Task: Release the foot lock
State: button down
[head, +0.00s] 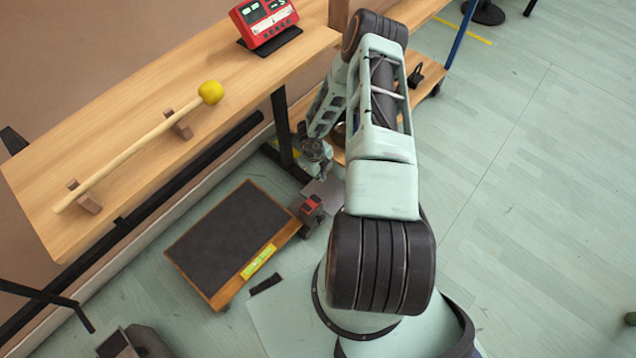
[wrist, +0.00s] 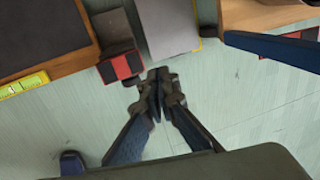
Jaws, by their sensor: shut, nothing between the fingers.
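A low wooden-framed platform with a dark top (head: 225,238) lies on the floor. At its right corner sits a small dark block with a red-and-black end, which looks like the foot lock (head: 311,208). In the wrist view the foot lock (wrist: 121,66) is at the upper left, its red-and-black face toward the picture's bottom and its dark body behind. My gripper (wrist: 158,76) is shut and empty, just right of and a little below the foot lock in that view. In the head view my gripper (head: 320,175) hangs beyond the lock; I cannot tell whether it touches anything.
A grey plate (wrist: 168,28) lies beside the lock. A wooden bench (head: 120,120) holds a yellow-headed mallet (head: 140,145) and a red device (head: 266,22). Green floor (head: 530,200) is open at the right.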

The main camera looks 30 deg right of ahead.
jog(key=shift+w+d+r+p, duration=0.1)
jog(key=shift+d+r+p, duration=0.05)
jog(key=shift+r, duration=0.65)
jog(key=shift+d+r+p, duration=0.1)
jog(key=shift+r+p, duration=0.05)
jog(key=shift+r, duration=0.6)
